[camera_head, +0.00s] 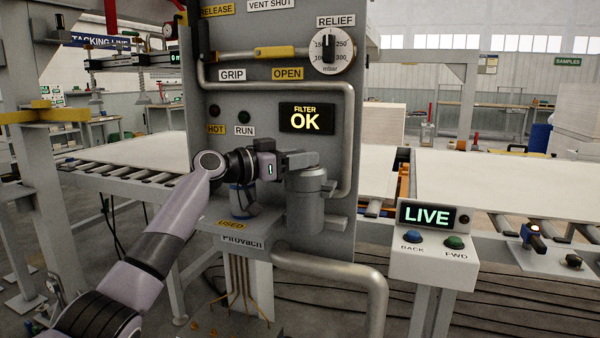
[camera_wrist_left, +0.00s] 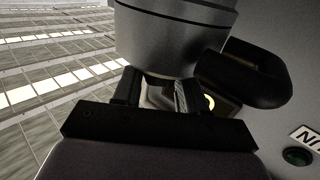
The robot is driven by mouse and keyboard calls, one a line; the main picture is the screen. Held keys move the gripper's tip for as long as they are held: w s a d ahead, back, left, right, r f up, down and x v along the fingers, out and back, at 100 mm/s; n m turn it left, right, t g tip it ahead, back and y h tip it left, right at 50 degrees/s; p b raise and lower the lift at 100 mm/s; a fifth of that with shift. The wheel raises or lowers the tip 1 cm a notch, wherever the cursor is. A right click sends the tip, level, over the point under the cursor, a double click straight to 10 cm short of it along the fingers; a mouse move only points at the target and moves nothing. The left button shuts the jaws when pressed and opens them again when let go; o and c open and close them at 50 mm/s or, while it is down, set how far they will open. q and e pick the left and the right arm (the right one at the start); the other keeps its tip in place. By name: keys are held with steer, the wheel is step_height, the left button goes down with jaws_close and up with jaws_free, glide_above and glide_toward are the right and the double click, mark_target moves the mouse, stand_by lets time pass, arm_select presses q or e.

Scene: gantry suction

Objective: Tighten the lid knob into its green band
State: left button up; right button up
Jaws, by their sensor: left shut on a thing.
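The grey filter canister (camera_head: 306,208) stands upright on the front of the panel, with its lid (camera_head: 308,181) on top. My left gripper (camera_head: 300,160) is at the top of the lid, reaching in from the left. In the left wrist view the canister (camera_wrist_left: 175,40) fills the top, and my left gripper (camera_wrist_left: 157,92) has its dark fingers on a small pale part, the lid knob (camera_wrist_left: 157,97), mostly hidden between them. A small yellowish patch (camera_wrist_left: 210,102) shows beside the right finger. I cannot make out a green band or where the knob's pointer stands. My right gripper is out of view.
A grey pipe (camera_head: 349,130) runs down the panel right of the canister. The filter display (camera_head: 306,118) reads OK. A relief dial (camera_head: 330,50) is above. A small shelf labelled USED (camera_head: 232,224) is below left. A LIVE control box (camera_head: 432,243) stands at the right.

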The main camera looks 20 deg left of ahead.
arm_select(q)
steer(key=shift+m+g+h, duration=0.8)
steer(key=shift+g+h, duration=0.1)
steer(key=shift+w+f+m+g+h, duration=0.1)
steer(key=shift+m+g+h, duration=0.3)
steer(key=shift+g, duration=0.1)
steer(key=shift+a, duration=0.1)
steer(key=o, duration=1.1)
steer(key=shift+c, duration=0.2)
steer(key=v, duration=0.7)
steer(key=shift+b, duration=0.4)
